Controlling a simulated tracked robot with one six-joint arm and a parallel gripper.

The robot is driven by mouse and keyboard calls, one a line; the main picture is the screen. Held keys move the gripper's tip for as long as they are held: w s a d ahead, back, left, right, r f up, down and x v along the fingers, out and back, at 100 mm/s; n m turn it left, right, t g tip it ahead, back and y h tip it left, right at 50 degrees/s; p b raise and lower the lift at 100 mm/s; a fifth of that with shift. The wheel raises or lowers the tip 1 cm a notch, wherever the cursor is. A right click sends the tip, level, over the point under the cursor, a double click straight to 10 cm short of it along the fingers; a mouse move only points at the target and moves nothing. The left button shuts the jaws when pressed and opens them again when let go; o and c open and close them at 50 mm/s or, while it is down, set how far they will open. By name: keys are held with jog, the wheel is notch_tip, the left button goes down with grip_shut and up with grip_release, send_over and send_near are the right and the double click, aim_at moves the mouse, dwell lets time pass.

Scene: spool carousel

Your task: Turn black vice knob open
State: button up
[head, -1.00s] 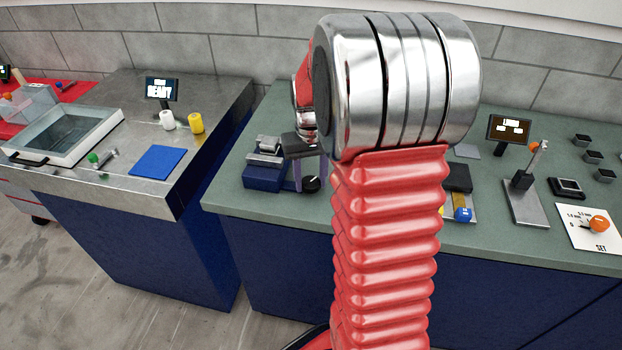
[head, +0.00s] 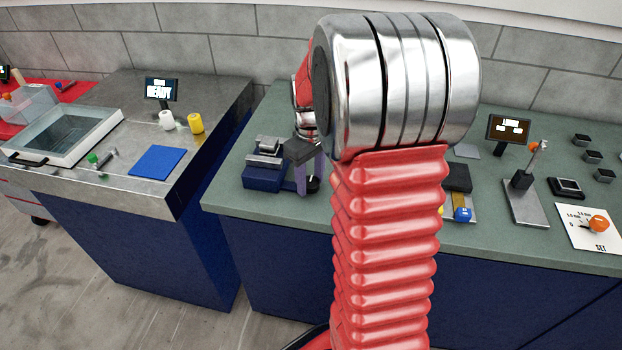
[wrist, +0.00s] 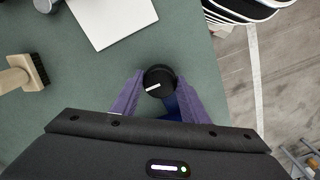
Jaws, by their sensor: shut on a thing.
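The blue vice (head: 264,179) with steel jaws stands on the green bench, left of my arm in the head view. Its black knob (wrist: 158,79) is round with a white pointer line, which points to the lower left in the wrist view. My gripper (wrist: 158,92) has purple fingers, one on each side of the knob, and is shut on it. In the head view my gripper (head: 308,188) is at the vice's right end and its fingers cover most of the knob. Only a bit of the vice's blue body shows in the wrist view (wrist: 174,108).
A white sheet (wrist: 112,20) and a wooden brush (wrist: 24,73) lie on the bench in the wrist view. In the head view a gauge stand (head: 522,190) and an orange knob on a SET plate (head: 598,223) are to the right. The bench front is clear.

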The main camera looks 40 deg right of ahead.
aim_at(310, 181)
jog(key=shift+w, duration=0.15)
jog(key=o, duration=1.1)
jog(key=shift+c, duration=0.2)
notch_tip(310, 181, up, 14)
jog(key=shift+f, duration=0.15)
